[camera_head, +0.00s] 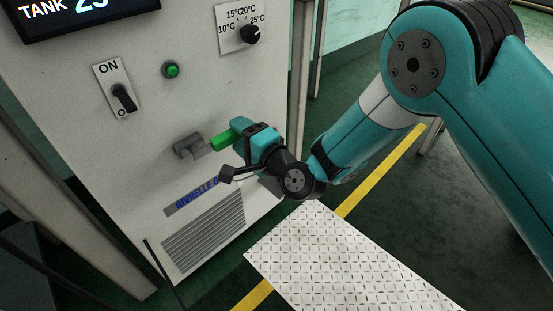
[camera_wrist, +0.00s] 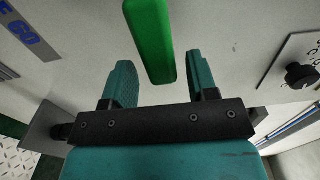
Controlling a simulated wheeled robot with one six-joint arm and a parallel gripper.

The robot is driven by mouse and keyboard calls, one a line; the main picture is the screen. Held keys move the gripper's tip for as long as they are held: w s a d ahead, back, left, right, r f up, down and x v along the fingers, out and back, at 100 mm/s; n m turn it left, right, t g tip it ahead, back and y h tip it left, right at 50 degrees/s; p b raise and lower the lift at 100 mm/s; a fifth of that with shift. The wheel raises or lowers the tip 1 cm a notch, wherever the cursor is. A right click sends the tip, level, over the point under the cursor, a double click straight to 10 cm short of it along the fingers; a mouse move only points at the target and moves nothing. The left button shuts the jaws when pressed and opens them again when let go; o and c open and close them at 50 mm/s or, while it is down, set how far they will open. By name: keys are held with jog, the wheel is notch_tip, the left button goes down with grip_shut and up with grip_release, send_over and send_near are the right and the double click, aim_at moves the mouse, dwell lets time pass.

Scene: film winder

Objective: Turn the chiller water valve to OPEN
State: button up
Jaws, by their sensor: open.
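The valve's green handle (camera_head: 222,140) projects from a grey valve body (camera_head: 188,146) on the front of the pale chiller cabinet. My gripper (camera_head: 239,128) is at the handle's outer end, its jaws open. In the wrist view the green handle (camera_wrist: 152,40) reaches down between the two teal fingers of my gripper (camera_wrist: 160,62), with a visible gap on each side. The handle's near end lies between the fingers, and no grip on it shows. I cannot read any OPEN mark at the valve.
Above the valve are an ON/O switch (camera_head: 123,98), a green button or lamp (camera_head: 171,70) and a temperature dial (camera_head: 250,33). A blue-lettered label (camera_head: 192,196) and a vent grille (camera_head: 203,233) are below. A white patterned plate (camera_head: 345,265) lies on the floor.

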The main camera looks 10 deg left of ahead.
jog(key=b+v, duration=1.5)
jog(key=v, duration=0.1)
